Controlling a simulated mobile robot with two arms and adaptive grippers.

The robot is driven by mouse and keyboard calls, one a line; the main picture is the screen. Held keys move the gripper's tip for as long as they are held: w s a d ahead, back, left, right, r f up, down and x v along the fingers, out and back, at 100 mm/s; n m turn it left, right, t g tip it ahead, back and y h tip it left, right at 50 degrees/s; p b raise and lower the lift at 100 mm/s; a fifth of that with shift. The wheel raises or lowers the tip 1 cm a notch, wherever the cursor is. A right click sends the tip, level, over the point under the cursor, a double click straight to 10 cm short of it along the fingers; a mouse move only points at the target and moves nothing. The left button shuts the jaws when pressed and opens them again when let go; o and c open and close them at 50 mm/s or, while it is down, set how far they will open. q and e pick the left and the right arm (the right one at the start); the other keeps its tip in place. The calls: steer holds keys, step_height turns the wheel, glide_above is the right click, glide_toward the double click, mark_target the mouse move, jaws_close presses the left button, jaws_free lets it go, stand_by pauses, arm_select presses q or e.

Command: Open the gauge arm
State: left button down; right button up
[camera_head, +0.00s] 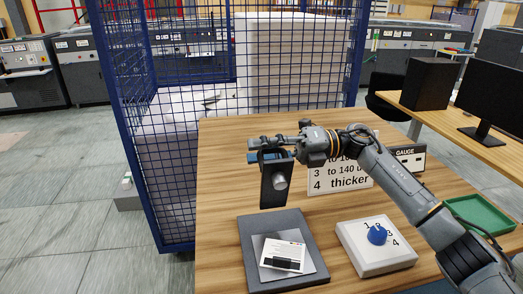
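The thickness gauge has a dark grey base (250,246) on the wooden table, with a lighter plate and a white printed card (281,253) on it. A dark flat gauge arm (270,193) with a silver round knob (280,182) stands about upright above the back edge of the base. A blue strip shows by its top end. My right gripper (265,148) is at the top end of this arm, seen from the side. Its fingers overlap the arm's top and the blue strip, so its grip is unclear. My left gripper is out of view.
A white dial box (365,262) with a blue knob (377,235) stands right of the base. A sign (330,185) with thickness numbers and a GAUGE label (408,158) stand behind. A green tray (481,214) lies at right. A blue mesh cage (160,215) with paper stacks stands behind the table.

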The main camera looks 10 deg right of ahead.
steer(key=d, duration=1.2)
steer(key=shift+w, duration=0.2)
steer(key=shift+f, duration=0.1)
